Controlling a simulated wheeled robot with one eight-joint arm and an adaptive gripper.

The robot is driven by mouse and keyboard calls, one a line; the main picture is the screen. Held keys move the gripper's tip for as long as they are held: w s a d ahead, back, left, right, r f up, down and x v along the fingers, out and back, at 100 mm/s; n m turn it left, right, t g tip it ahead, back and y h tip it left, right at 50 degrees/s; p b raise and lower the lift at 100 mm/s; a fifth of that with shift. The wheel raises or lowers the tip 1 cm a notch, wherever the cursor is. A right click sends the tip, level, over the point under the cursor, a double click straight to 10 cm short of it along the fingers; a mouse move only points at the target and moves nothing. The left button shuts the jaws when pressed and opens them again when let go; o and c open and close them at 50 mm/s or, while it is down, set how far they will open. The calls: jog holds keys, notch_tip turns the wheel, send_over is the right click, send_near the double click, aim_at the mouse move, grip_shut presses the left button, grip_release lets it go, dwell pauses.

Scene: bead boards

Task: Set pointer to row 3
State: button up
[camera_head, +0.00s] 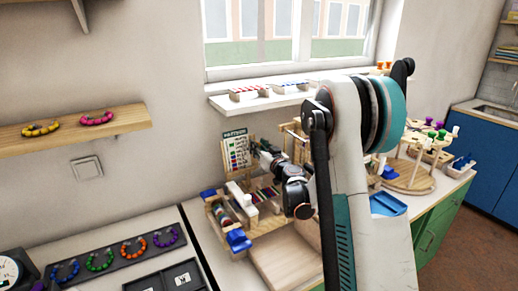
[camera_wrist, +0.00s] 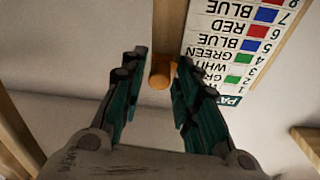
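The pattern card (camera_head: 237,152) stands upright against the wall in the head view. In the wrist view the card (camera_wrist: 237,42) appears upside down, with numbered rows, colour words and colour squares. An orange round knob (camera_wrist: 160,76), which looks like the pointer's handle, sits beside the card at the end of a wooden strip (camera_wrist: 168,28). I cannot tell which row it marks. My gripper (camera_wrist: 160,68) is open, with one finger on each side of the knob and gaps showing. In the head view my gripper (camera_head: 262,152) is beside the card, partly hidden by my arm.
A wooden bead rack (camera_head: 222,212) with blue blocks (camera_head: 237,240) stands below the card. A wooden tray (camera_head: 285,258) lies in front. The windowsill (camera_head: 265,100) is above. Wooden parts (camera_wrist: 310,140) show at the wrist view's right edge.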

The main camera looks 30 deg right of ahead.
dwell(0.3)
jog(key=s, duration=1.2)
jog(key=shift+a, duration=0.2)
